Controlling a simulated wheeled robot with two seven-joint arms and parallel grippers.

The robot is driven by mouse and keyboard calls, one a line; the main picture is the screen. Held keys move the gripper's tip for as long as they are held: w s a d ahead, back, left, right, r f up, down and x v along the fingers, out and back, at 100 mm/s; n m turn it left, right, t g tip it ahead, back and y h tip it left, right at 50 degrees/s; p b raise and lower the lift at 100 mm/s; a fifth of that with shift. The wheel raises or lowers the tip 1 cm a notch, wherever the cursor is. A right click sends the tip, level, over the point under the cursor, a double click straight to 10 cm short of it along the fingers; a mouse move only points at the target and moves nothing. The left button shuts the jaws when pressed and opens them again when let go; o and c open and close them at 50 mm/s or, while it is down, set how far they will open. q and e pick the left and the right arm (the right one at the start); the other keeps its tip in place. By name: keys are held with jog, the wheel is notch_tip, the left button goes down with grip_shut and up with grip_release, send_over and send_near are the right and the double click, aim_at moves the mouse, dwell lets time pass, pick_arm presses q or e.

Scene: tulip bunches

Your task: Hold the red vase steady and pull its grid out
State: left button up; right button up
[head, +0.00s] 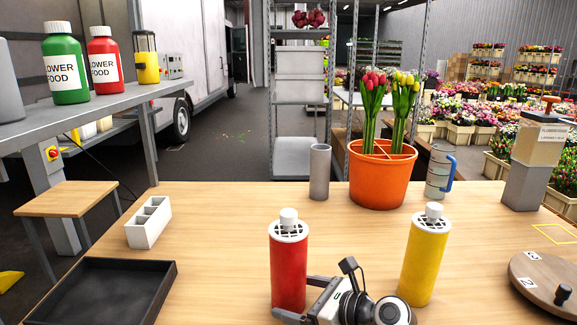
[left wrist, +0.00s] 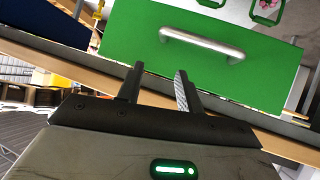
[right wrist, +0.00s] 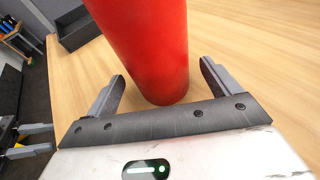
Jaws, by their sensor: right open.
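The red vase (head: 289,273) stands upright on the wooden table, front centre. Its white grid (head: 289,231), with a white knob on top, sits in its mouth. My right gripper (head: 298,300) is low at the vase and open. In the right wrist view the red vase (right wrist: 148,50) stands between and just beyond the spread fingers (right wrist: 162,85), with wood showing beside each finger. My left gripper (left wrist: 157,78) shows only in the left wrist view, fingers apart and empty, in front of a green panel with a metal handle. The grid is out of the wrist views.
A yellow vase (head: 425,258) with a white grid stands to the right, near my right arm. An orange pot (head: 380,187) with tulips and a grey cylinder (head: 320,172) stand behind. A black tray (head: 112,290) and white box (head: 149,222) are left. A round board (head: 540,275) is right.

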jog(key=shift+x, duration=0.95)
jog(key=c, duration=0.9)
